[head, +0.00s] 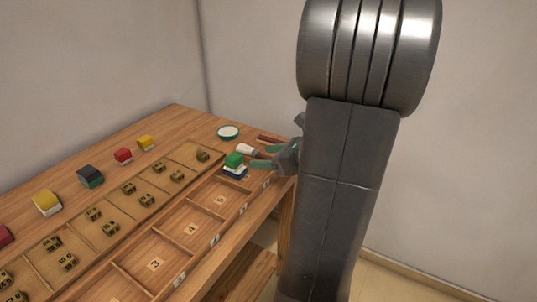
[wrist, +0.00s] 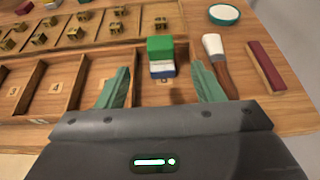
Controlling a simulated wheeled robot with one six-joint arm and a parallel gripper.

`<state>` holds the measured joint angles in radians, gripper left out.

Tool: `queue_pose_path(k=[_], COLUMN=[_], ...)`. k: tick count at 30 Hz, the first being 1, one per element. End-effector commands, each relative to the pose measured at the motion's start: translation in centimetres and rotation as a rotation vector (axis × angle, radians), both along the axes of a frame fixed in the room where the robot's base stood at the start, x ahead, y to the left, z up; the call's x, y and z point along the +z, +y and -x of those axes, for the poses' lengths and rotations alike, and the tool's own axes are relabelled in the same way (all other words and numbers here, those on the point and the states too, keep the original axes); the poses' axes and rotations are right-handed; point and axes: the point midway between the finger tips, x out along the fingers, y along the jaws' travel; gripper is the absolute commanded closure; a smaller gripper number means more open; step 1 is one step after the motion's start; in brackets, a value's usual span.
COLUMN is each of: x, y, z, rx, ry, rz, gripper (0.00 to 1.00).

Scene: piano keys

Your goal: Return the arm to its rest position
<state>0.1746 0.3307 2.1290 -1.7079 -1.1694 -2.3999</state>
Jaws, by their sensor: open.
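My gripper (head: 259,156) is open at the right end of the wooden tray (head: 176,262). In the wrist view my gripper (wrist: 160,70) has its two green fingers spread apart, with nothing held between them. A green block (head: 234,159) sits on a white and blue block (head: 234,171) in the rightmost front compartment. In the wrist view the green block (wrist: 160,47) and the white and blue block (wrist: 162,69) show ahead of the fingers, apart from them. My arm hides part of the bench's right side in the head view.
A white-tipped brush (wrist: 212,46) lies close by the right finger. A red bar (wrist: 266,66) and a round green-rimmed dish (head: 228,132) lie beyond. Several coloured blocks, one yellow and white (head: 47,202), stand along the bench's back. Front compartments 3, 4 and 5 look empty.

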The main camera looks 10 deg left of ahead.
Motion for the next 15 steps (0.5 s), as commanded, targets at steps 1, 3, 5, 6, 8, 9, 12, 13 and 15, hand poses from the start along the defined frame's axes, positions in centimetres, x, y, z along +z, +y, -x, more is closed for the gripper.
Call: queue_pose_path(k=[1,3,5,6,8,9,12,13,15], x=[0.0,-0.1,-0.2,-0.4,-0.6,-0.8,-1.2,-1.4,-1.8], y=[0.0,0.2,0.4,0.7,1.2,1.6,2.7,3.1,3.9], z=[0.0,-0.1,-0.1,-0.2,-0.4,-0.5,-0.9,-1.0,-1.3], rx=[0.000,0.001,0.002,0.002,0.002,0.004,0.005,0.005,0.004], ry=[0.000,0.000,0.001,0.001,0.002,0.001,0.001,0.001,0.001], rz=[0.000,0.000,0.001,0.001,-0.001,-0.001,0.000,0.000,0.001], gripper=[0.39,0.39,0.39,0.39,0.39,0.39,0.39,0.39,0.39])
